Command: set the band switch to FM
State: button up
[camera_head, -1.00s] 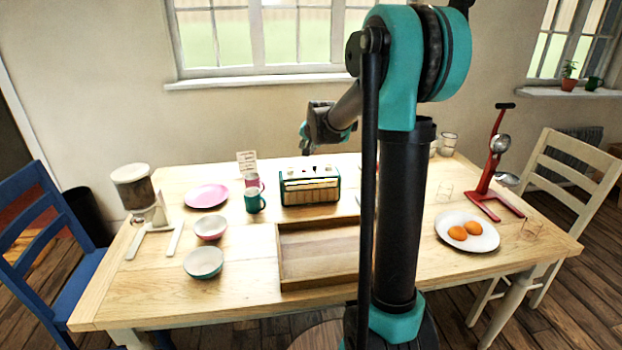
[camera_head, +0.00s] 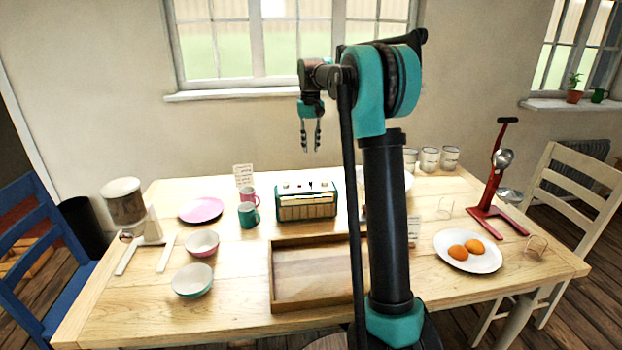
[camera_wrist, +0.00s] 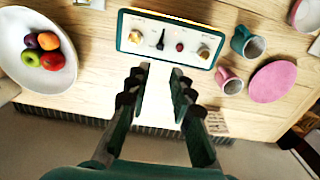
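The radio (camera_head: 306,203) is a teal box with a cream top panel and a slatted front, standing upright at the back middle of the table. In the wrist view, the radio's top panel (camera_wrist: 170,38) carries a gold knob at each end, with a small black lever (camera_wrist: 160,41) and a red button (camera_wrist: 180,47) between them. The lettering is too small to read, so I cannot tell the band setting. My gripper (camera_head: 310,140) hangs fingers down above the radio, apart from it. In the wrist view my gripper (camera_wrist: 160,78) is open and empty.
A green mug (camera_head: 248,216), a pink mug (camera_head: 250,196) and a pink plate (camera_head: 201,209) stand left of the radio. A wooden tray (camera_head: 312,302) lies in front of it. A fruit bowl (camera_wrist: 40,82) shows in the wrist view. A red press (camera_head: 495,190) stands at the right.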

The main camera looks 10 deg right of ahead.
aim_at(311, 181)
notch_tip(311, 181, down, 13)
jog(key=shift+f, duration=0.2)
jog(key=shift+c, duration=0.6)
grip_shut()
